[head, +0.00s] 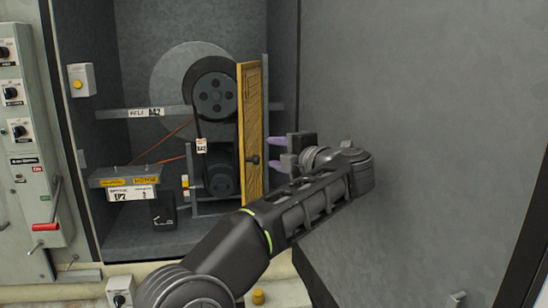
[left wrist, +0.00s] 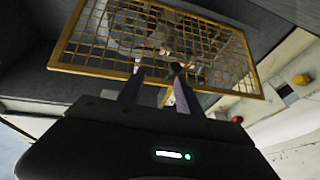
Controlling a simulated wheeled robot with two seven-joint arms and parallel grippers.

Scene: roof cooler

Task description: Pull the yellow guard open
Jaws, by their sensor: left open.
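The yellow guard (head: 251,130) is a framed mesh panel, seen nearly edge-on in the head view, standing upright at the right of the pulleys. A dark knob (head: 253,160) sticks out from its lower part. In the left wrist view the guard's mesh (left wrist: 215,60) spans the top of the picture, beyond the fingers. My left gripper (head: 272,151) is open and empty, just right of the knob, its fingers pointing left toward the guard. The fingers also show in the left wrist view (left wrist: 157,82); whether they touch the guard is unclear. My right gripper is not in view.
Behind the guard are an upper pulley (head: 214,95) and a lower pulley (head: 220,170) inside the grey cabinet. A large grey panel (head: 430,100) stands close at the right of my arm. A control panel (head: 22,130) with knobs and a red-handled lever is at the left.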

